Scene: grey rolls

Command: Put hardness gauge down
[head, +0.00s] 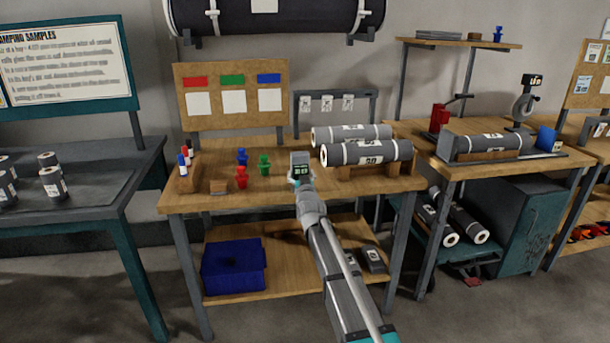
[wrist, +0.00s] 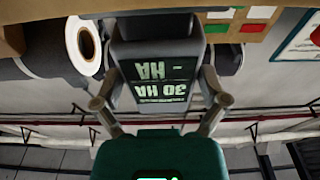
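The hardness gauge (head: 300,160) is a small grey block with a dark display, seen over the middle of the wooden workbench (head: 205,203).
Two grey rolls (head: 368,152) lie on a wooden cradle right of the gauge. Red, blue and green pieces (head: 264,164) stand to its left, near a small wooden block (head: 219,186). A pegboard (head: 236,118) stands behind.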

